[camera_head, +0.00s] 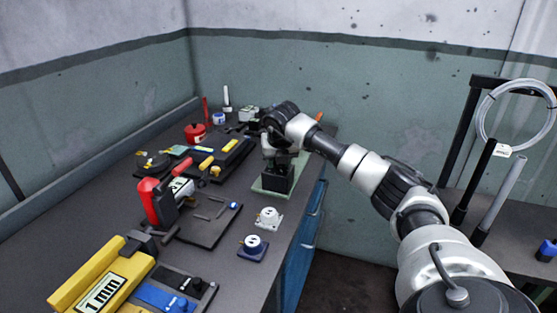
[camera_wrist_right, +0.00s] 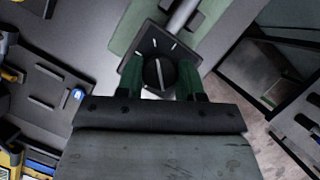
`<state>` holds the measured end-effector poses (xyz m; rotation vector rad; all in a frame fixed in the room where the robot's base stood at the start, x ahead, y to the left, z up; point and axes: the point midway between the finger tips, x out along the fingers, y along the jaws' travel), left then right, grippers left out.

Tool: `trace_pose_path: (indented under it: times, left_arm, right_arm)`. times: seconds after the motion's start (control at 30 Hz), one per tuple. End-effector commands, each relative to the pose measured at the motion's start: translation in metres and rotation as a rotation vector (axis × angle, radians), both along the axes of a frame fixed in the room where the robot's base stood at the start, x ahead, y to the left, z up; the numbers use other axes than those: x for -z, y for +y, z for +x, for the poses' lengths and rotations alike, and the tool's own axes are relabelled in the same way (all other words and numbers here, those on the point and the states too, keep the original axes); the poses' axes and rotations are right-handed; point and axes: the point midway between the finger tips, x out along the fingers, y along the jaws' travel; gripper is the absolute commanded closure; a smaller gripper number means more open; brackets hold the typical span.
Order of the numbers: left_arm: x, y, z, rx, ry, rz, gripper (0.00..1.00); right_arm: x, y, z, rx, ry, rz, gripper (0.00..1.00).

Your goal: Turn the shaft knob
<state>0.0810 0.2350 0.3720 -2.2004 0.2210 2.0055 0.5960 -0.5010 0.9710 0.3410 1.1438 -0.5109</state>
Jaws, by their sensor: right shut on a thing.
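The shaft knob (camera_wrist_right: 158,74) is a round dark knob with a white pointer line, on a black plate with white tick marks. In the right wrist view my right gripper (camera_wrist_right: 160,80) has its green fingers on either side of the knob and is shut on it. In the head view the black device (camera_head: 276,178) stands on a pale green base plate (camera_head: 262,192) near the bench's right edge. My right gripper (camera_head: 280,150) is above it there, and the arm hides the knob. My left gripper is not in view.
A white block (camera_head: 268,217) and a blue-based block (camera_head: 252,247) stand near the bench edge. A red-handled tool (camera_head: 150,200), a black tray (camera_head: 205,225) and a yellow 1 mm block (camera_head: 100,285) lie left. A side table with a cable coil (camera_head: 515,120) stands right.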

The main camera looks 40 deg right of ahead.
Motion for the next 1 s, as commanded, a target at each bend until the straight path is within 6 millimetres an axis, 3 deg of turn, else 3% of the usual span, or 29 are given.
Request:
trace_pose_path:
  times: [0.03,0.2,0.57,1.0]
  left_arm:
    - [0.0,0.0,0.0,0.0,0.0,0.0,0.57]
    - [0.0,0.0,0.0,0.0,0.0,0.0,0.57]
    - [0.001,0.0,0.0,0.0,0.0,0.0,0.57]
    - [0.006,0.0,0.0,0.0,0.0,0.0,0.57]
  right_arm:
    - [-0.001,-0.001,0.0,0.001,-0.004,-0.001,0.62]
    - [-0.001,0.0,0.0,0.0,-0.003,-0.001,0.37]
    - [-0.007,0.001,-0.002,-0.002,-0.004,0.0,0.37]
    - [-0.082,0.018,-0.027,-0.001,-0.007,-0.001,0.37]
